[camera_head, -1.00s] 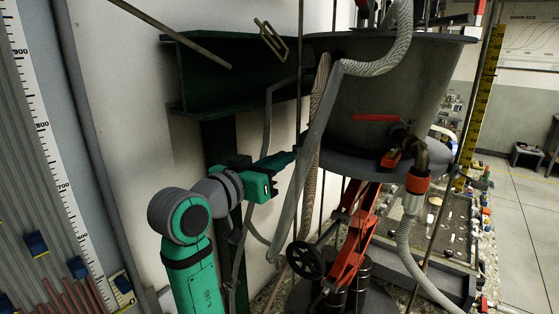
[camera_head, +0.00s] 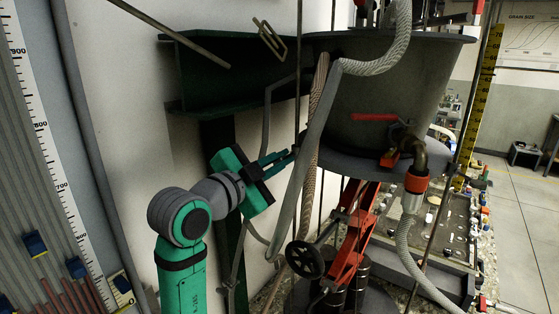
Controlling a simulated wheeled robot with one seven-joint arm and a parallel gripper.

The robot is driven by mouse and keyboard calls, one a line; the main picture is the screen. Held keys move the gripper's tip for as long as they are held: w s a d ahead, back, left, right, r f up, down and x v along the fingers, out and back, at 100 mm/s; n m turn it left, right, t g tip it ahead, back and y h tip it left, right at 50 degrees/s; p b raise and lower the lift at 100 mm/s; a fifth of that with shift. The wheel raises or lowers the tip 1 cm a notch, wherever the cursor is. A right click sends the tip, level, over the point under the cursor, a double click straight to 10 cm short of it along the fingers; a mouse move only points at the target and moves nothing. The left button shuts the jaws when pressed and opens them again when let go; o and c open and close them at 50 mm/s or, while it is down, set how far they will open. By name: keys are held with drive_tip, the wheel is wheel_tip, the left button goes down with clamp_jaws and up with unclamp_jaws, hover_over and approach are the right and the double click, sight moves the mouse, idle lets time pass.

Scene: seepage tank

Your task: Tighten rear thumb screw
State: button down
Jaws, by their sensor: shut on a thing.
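The dark grey tank (camera_head: 372,90) stands on a round grey base plate (camera_head: 345,170), with thin upright rods around it. My gripper (camera_head: 287,158), with teal fingers, reaches in from the left at the plate's rear left edge, beside a thin rod. Its fingers are together, shut on what lies at their tips there, at the place of the rear thumb screw. The screw itself is too small and too covered by the fingers and hoses to make out.
A braided hose (camera_head: 318,110) and a grey hose (camera_head: 295,200) hang just right of my fingertips. A green steel beam (camera_head: 235,85) is above my wrist. A red jack (camera_head: 352,240) with a black handwheel (camera_head: 304,260) stands below the plate.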

drive_tip(key=shift+m, duration=1.5)
drive_tip(key=c, duration=1.9)
unclamp_jaws()
drive_tip(key=v, duration=1)
drive_tip(key=shift+s+a, duration=0.2)
drive_tip(key=shift+s, duration=0.15)
drive_tip(key=shift+f, duration=0.15)
